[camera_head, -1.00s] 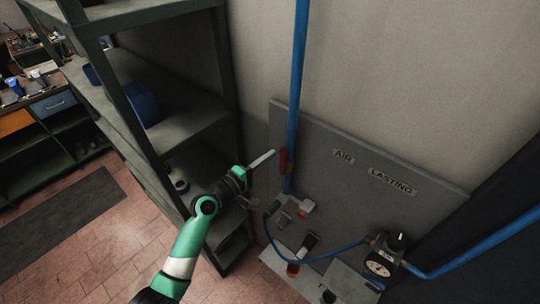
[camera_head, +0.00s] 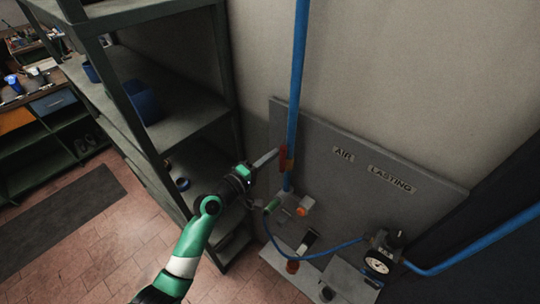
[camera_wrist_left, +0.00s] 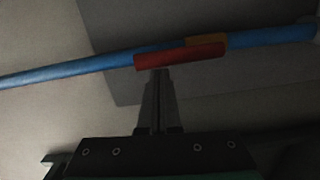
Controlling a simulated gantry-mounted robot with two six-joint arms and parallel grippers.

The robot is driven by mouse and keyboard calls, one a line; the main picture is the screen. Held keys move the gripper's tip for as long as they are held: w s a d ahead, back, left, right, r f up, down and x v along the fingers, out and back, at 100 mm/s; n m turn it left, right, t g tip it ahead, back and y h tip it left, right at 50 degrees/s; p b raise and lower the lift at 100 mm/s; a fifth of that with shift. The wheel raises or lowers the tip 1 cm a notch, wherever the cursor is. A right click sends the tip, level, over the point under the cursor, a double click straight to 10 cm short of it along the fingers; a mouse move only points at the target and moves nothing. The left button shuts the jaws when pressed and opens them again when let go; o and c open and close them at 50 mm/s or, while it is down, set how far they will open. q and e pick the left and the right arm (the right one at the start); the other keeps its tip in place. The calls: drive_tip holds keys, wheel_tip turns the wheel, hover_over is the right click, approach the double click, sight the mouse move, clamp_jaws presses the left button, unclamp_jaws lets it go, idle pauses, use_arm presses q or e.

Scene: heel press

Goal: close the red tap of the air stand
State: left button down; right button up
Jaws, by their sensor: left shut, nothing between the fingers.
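The red tap (camera_head: 283,158) sits on the vertical blue pipe (camera_head: 296,80) at the left side of the grey air stand board (camera_head: 320,130). Its red handle lies along the pipe, with a brass-coloured body (camera_head: 288,165) beside it. In the left wrist view the red handle (camera_wrist_left: 180,56) spans the upper middle, in front of the blue pipe. My left gripper (camera_head: 275,154) is shut and empty, its tips at or very close to the handle. In the wrist view its fingertips (camera_wrist_left: 160,72) end just below the handle; I cannot tell whether they touch. My right gripper is not in view.
A dark shelf rack (camera_head: 180,105) stands close on the left of my arm. Below the tap are a green fitting (camera_head: 272,205), an orange-and-white part (camera_head: 305,206) and a gauge (camera_head: 378,262) on a blue hose. Open wall lies above the board.

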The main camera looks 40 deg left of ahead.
sight(285, 166)
use_arm(q)
drive_tip(key=shift+d+m, duration=0.25)
drive_tip(key=shift+m, duration=0.15)
drive_tip(key=d+m, duration=0.2)
drive_tip(key=m, duration=0.1)
drive_tip(key=shift+r, duration=0.1)
drive_tip(key=d+m, duration=0.1)
drive_tip(key=m, duration=0.1)
drive_tip(key=d+m+b, duration=0.1)
drive_tip(key=m, duration=0.1)
drive_tip(key=shift+w+d+f, duration=0.15)
drive_tip(key=shift+d+f, duration=0.15)
drive_tip(key=shift+f, duration=0.05)
drive_tip(key=d+f+m+b, duration=0.1)
drive_tip(key=m, duration=0.1)
drive_tip(key=d+f+m+b, duration=0.1)
drive_tip(key=m, duration=0.2)
drive_tip(key=d+f+m+b, duration=0.1)
drive_tip(key=f+m, duration=0.1)
drive_tip(key=m, duration=0.1)
drive_tip(key=shift+w+d+g+y, duration=0.1)
drive_tip(key=shift+d+g+y, duration=0.2)
